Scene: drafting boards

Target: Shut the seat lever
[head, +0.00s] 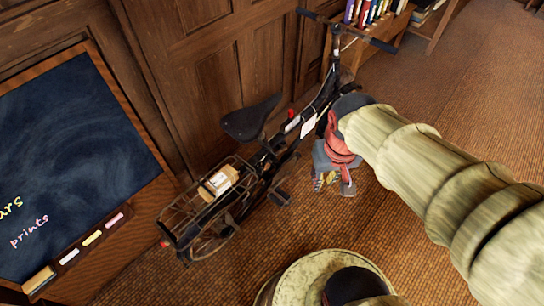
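A black bicycle (325,95) stands along the wood-panelled wall, handlebars toward the back right. Its black saddle (251,118) is raised on a post above the frame. The seat lever cannot be made out at this size; the saddle and frame area around the post is dark. My gripper (333,184), grey with a red wrap above it, hangs right of the bicycle's middle, apart from the saddle. Its fingers point down and are small and partly overlapped in view, so their opening is unclear. I see nothing clearly held.
A wire rear rack (185,212) holds a small tan box (219,180). A chalkboard (75,150) with a chalk ledge stands at left. A shelf of books (372,12) is at the back. The brown woven floor (455,110) is open at right.

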